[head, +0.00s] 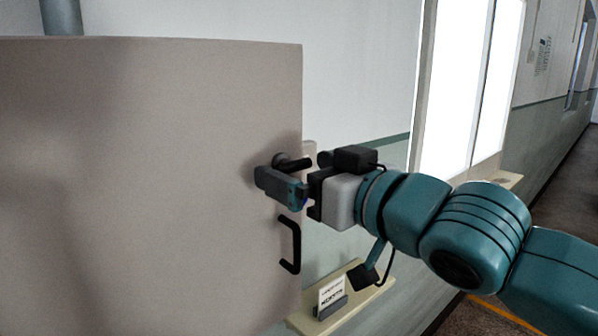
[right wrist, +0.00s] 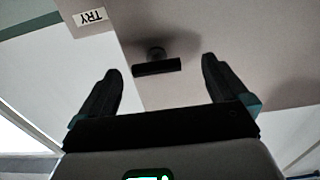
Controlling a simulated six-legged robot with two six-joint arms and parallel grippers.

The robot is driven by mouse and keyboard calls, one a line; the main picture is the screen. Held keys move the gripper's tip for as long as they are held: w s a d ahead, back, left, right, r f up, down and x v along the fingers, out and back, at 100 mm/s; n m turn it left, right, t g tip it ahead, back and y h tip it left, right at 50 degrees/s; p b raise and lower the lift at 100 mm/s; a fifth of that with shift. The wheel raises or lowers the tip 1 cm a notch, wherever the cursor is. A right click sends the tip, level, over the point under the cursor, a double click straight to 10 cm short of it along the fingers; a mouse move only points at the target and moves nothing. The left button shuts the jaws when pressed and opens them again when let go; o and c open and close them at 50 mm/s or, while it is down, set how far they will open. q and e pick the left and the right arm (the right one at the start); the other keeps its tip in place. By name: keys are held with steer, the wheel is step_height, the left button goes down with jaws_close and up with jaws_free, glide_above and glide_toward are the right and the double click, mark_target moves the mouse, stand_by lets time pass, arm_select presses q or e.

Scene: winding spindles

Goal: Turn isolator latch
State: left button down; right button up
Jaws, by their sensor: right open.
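The isolator latch is a black lever on a round boss near the right edge of a beige panel (head: 150,190). In the head view the latch (head: 296,163) shows just above my right gripper (head: 270,184). In the right wrist view the latch (right wrist: 157,69) lies crosswise ahead, in line with the gap between the two fingers of my right gripper (right wrist: 160,66). These fingers are open, with nothing between them. No contact with the lever is visible. In the head view the near finger shows and the other is mostly hidden. My left gripper is not in view.
A black pull handle (head: 291,244) sits below the latch. A small ledge (head: 345,312) with a printed sign (head: 331,291) juts out at lower right. A TRY label (right wrist: 90,16) shows in the wrist view. A bright window (head: 455,90) and a corridor lie to the right.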

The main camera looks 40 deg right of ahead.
steer(key=shift+w+d+f, duration=0.1)
steer(key=shift+w+d, duration=0.2)
steer(key=shift+w, duration=0.45)
steer(key=shift+s+a, duration=0.1)
steer(key=shift+a, duration=0.2)
steer(key=shift+d, duration=0.15)
steer(key=c, duration=1)
